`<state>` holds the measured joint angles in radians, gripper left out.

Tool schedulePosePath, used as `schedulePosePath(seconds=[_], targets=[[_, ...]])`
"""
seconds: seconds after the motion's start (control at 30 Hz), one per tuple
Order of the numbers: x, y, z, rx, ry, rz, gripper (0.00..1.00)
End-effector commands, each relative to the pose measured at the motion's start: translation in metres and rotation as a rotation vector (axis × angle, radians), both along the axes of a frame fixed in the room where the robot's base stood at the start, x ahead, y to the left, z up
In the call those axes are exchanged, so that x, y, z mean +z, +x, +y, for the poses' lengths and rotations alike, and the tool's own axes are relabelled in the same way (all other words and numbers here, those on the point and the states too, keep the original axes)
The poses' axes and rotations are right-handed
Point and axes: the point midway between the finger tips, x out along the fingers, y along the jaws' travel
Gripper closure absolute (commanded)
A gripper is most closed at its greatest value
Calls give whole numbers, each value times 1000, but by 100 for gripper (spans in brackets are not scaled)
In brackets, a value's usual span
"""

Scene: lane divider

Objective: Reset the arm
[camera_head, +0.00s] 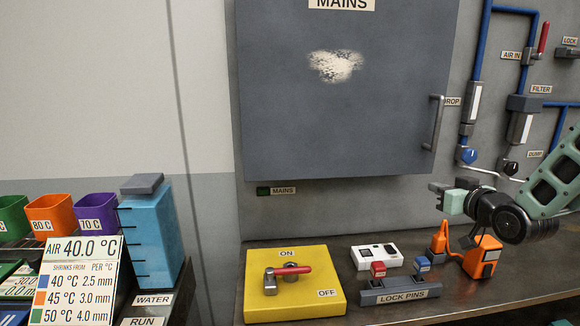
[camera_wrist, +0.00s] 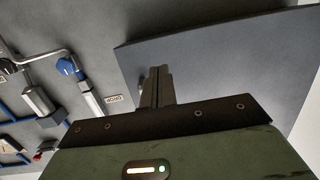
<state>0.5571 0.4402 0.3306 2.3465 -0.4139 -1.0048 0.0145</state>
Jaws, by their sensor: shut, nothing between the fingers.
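My gripper (camera_head: 440,194) is at the right in the head view, at the end of my green and black arm. It is raised above the bench, in front of the grey panel and below the handle of the MAINS cabinet (camera_head: 335,120). Its fingers also show in the wrist view (camera_wrist: 156,88), where they are together with nothing between them. They point towards the grey cabinet door and the wall.
A yellow ON/OFF switch base (camera_head: 322,296) with a red lever, a LOCK PINS holder (camera_head: 385,296) and an orange device (camera_head: 484,262) stand on the bench (camera_head: 535,282). Blue pipes (camera_head: 482,40) and valves line the right wall. Coloured bins (camera_head: 52,215) and a WATER block (camera_head: 150,235) are left.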

Motion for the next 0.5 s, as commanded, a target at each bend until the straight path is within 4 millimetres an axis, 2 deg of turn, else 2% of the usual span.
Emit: schedulePosePath(seconds=[0.03,0.1,0.17,0.2,0.27,0.37,0.4,0.47,0.5], targets=[[-8,-4,33,42,-18,69,100],[-24,-17,75,91,-48,197,100],[-37,-35,110,132,-77,310,100],[-45,-50,131,160,-99,385,100],[-57,-77,161,200,-133,497,100],[-74,-131,202,268,-200,681,100],[-79,-156,215,295,-229,753,100],[-86,-195,232,336,-276,860,100],[-90,-221,240,362,-308,928,100]])
